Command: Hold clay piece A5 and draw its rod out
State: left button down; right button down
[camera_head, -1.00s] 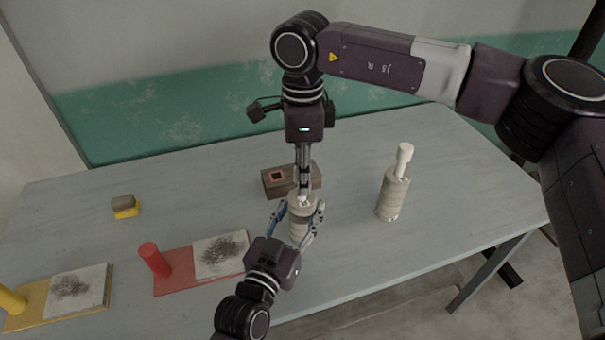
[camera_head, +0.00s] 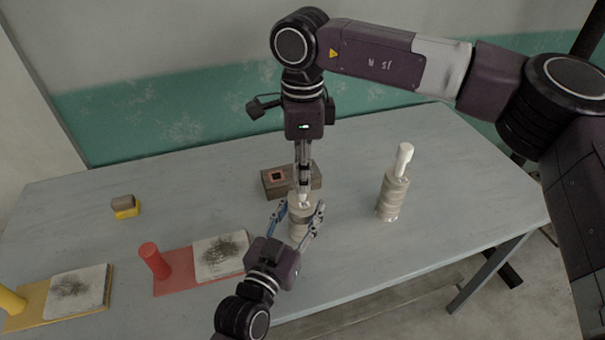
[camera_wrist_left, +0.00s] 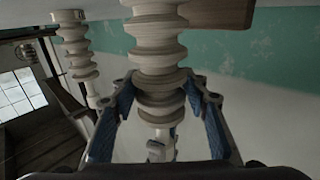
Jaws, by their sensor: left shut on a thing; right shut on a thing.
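A pale ridged clay piece (camera_head: 299,226) stands on the table near the middle, with no readable label. The left wrist view shows the clay (camera_wrist_left: 157,60) between the blue finger pads (camera_wrist_left: 160,112). My right gripper (camera_head: 303,188) points straight down above the clay, shut on the white rod (camera_head: 303,203) at its top. The fingers hide much of the rod. A second ridged clay piece (camera_head: 391,197) stands to the right, its white rod (camera_head: 403,160) sticking up.
A brown block with a dark square recess (camera_head: 278,177) lies just behind the held clay. Red (camera_head: 180,281) and yellow (camera_head: 33,301) boards with posts and scribbled pads lie at front left. A small brown-and-yellow block (camera_head: 124,206) lies behind them. The table's right side is mostly clear.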

jog(key=shift+r, duration=0.9)
dwell(0.5)
jog(key=shift+r, duration=2.3)
pick_arm(q)
jog(key=c, duration=1)
grip_release()
jog(key=shift+c, duration=0.2)
